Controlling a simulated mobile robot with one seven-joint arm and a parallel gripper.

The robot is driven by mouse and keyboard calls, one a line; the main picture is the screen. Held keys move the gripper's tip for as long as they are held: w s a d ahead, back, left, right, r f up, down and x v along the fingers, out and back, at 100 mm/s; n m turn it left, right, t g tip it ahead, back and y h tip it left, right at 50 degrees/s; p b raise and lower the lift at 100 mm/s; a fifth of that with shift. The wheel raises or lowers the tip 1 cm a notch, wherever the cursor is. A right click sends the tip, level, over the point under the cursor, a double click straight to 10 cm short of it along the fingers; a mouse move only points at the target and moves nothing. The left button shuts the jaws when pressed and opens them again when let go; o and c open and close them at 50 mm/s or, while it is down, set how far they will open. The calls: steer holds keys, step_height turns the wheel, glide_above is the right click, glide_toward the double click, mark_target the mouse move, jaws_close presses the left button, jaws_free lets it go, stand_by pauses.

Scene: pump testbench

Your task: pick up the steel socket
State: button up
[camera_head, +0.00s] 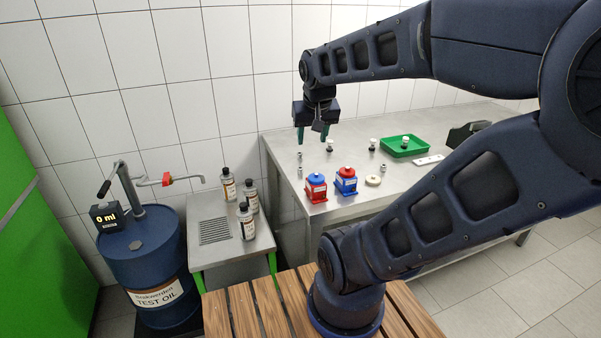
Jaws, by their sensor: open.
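My gripper (312,137) hangs fingers down over the back left part of the steel table (345,207), open, with nothing seen between its green fingers. Several small metallic pieces stand on the table. One grey piece (299,156) is just below and left of the fingers. Another grey piece (299,171) stands a little nearer the front edge. A third grey piece (383,168) stands to the right, near a pale ring. They are too small to tell for sure which is the steel socket. My gripper appears apart from all of them.
A red pump with blue parts (316,189) and a blue pump with red parts (346,183) stand at the table's front. White-topped pieces (330,146) (373,144) and a green tray (390,152) are behind. Bottles (246,222) and an oil drum (150,255) are left.

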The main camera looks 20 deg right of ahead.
steer(key=w+d+f+m+h, duration=0.1)
steer(key=w+f+m, duration=0.15)
steer(key=w, duration=0.45)
steer(key=w+d+f+m+h, duration=0.1)
steer(key=w+f+m, duration=0.15)
steer(key=w, duration=0.45)
steer(key=m+g, duration=0.1)
steer(key=m, duration=0.3)
glide_toward(299, 169)
steer(key=shift+h, duration=0.5)
steer(key=f, duration=0.1)
steer(key=w+f, duration=0.1)
steer(key=f, duration=0.1)
steer(key=shift+w+f, duration=0.35)
steer(key=d+f, duration=0.1)
steer(key=w+d+f, duration=0.1)
steer(key=f, duration=0.1)
steer(key=shift+d+f, duration=0.15)
steer(key=shift+f, duration=0.15)
steer(key=shift+w+d+f, duration=0.1)
steer(key=shift+d+f, duration=0.05)
steer(key=shift+f, duration=0.35)
jaws_close()
